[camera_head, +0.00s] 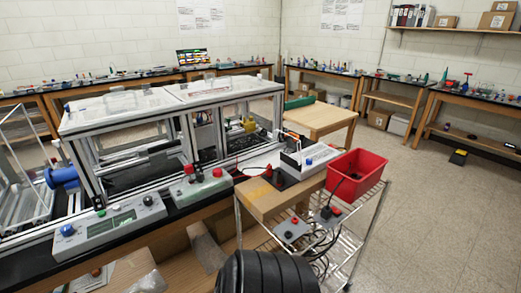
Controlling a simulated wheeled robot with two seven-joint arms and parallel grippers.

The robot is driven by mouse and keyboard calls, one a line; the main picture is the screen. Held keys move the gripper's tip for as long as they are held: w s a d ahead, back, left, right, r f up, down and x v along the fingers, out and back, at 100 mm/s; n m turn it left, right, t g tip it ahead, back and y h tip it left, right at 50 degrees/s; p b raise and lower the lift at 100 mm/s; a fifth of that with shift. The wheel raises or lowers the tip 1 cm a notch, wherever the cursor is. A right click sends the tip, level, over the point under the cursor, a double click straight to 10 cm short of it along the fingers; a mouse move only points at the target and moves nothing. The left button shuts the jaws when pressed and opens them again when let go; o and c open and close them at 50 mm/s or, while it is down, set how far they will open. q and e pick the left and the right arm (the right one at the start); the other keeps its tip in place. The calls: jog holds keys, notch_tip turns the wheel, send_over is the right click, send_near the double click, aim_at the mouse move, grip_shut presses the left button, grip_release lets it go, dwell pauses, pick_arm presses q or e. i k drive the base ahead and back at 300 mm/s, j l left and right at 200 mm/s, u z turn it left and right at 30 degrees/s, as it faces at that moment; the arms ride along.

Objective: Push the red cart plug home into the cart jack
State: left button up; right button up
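A wire cart (366,215) stands right of the extrusion frame (170,130). On its near part sit two small grey boxes. The left box (291,231) has a red piece (295,221) on top, and the right box (327,218) has a red piece (336,210) and a black piece beside it. Dark cables (322,250) hang below the boxes. I cannot tell which red piece is the cart plug, which opening is the jack, or how deep anything sits. Neither of my grippers is in view.
Control boxes (110,226) line the frame's front edge. The floor (440,220) right of the cart is clear.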

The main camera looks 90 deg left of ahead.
aim_at(269, 173)
jog(key=k+j+u, duration=0.1)
jog(key=k+j, duration=0.15)
jog(key=k+j+u, duration=0.1)
jog(key=k+j, duration=0.15)
jog(key=j, duration=0.15)
jog(key=k+j+u, duration=0.15)
jog(key=j, duration=0.25)
jog(key=k+j+u, duration=0.1)
jog(key=k+j, duration=0.15)
jog(key=j, duration=0.1)
